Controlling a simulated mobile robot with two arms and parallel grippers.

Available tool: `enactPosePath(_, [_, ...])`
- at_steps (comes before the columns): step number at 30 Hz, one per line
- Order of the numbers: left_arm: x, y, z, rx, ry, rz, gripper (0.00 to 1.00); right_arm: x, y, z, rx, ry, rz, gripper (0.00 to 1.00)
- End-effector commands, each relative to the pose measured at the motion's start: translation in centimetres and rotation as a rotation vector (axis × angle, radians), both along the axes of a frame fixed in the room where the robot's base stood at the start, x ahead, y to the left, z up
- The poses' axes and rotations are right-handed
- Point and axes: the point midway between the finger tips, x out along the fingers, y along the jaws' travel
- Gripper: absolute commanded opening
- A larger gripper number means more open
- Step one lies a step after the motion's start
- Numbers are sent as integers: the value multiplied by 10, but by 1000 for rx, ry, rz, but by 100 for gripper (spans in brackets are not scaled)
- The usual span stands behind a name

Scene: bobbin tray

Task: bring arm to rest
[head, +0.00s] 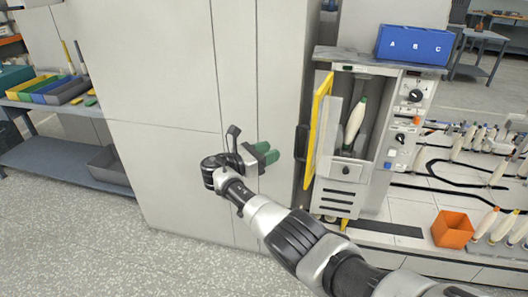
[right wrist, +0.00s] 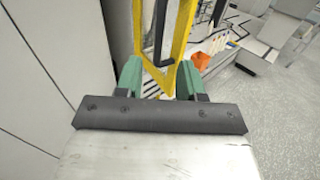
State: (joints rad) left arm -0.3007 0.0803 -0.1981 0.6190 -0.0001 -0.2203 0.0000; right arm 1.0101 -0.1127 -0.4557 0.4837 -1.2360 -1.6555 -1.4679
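My right arm comes in from the lower right of the head view. Its gripper (head: 267,152) has green fingertips and is in front of the pale tall cabinet, left of the yellow-framed door. In the right wrist view the two green fingers (right wrist: 160,78) stand apart with nothing held between them. The yellow door frame (right wrist: 183,40) shows beyond them; I cannot tell the exact gap. My left gripper is not in view.
The yellow-edged door (head: 318,125) of the machine (head: 340,200) stands open, with a bobbin (head: 355,120) inside. A blue box (head: 413,45) marked A, B, C is on top. An orange bin (head: 452,229) and several bobbins are at right. The floor (head: 100,240) at left is clear.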

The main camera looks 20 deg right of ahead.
Motion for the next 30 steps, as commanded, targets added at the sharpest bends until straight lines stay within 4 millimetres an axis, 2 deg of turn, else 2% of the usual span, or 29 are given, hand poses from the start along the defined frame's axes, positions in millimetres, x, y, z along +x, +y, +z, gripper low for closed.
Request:
enactPosePath(4, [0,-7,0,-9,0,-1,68,0,0,0,0,0,0,38])
enactPosePath(11, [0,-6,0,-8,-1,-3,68,0,0,-1,1,1,0,38])
enactPosePath(14, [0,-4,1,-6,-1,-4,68,-2,-2,-16,25,9,12,38])
enactPosePath(17, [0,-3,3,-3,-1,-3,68,-9,-6,-58,103,19,48,38])
enactPosePath(20, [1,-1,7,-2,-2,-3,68,-26,-10,-123,239,24,89,38])
enactPosePath(21, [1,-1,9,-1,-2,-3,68,-36,-11,-153,306,22,100,38])
enactPosePath(23, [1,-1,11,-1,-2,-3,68,-54,-11,-196,410,13,108,38])
enactPosePath(24, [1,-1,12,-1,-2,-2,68,-67,-11,-223,481,3,108,38])
enactPosePath(26, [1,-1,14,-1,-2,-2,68,-90,-10,-263,588,-13,97,38])
enactPosePath(27, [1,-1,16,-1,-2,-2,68,-108,-8,-289,659,-27,81,38])
enactPosePath(29, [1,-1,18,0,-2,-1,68,-136,-6,-326,766,-52,51,38])
enactPosePath(30, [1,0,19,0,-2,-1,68,-157,-4,-349,836,-72,23,38])
